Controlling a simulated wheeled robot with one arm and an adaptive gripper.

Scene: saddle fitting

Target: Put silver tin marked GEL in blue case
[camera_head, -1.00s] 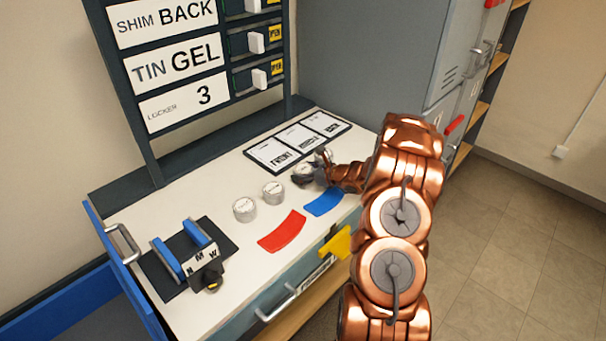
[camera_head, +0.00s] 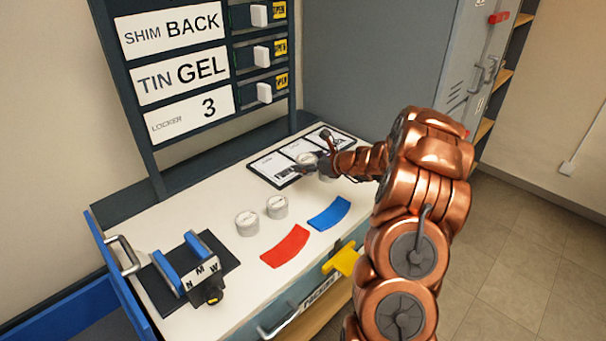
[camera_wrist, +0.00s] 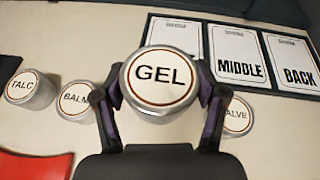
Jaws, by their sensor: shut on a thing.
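The silver tin marked GEL (camera_wrist: 160,82) is between the fingers of my gripper (camera_wrist: 160,105), its label facing the wrist camera. In the head view, my gripper (camera_head: 318,168) is shut on this tin (camera_head: 306,158), in front of the placard row at the back of the bench; its exact height is unclear. A blue-walled thing with a dark inside (camera_head: 75,305) shows only in part at the lower left, beside the bench. It may be the blue case, but I cannot tell.
Tins marked TALC (camera_wrist: 30,88), BALM (camera_wrist: 78,100) and one ending in ALVE (camera_wrist: 238,117) stand nearby. Red (camera_head: 286,246) and blue (camera_head: 329,213) curved pads lie on the bench. A blue-barred block (camera_head: 190,265) stands at left. The board reads SHIM BACK, TIN GEL (camera_head: 183,78), LOCKER 3.

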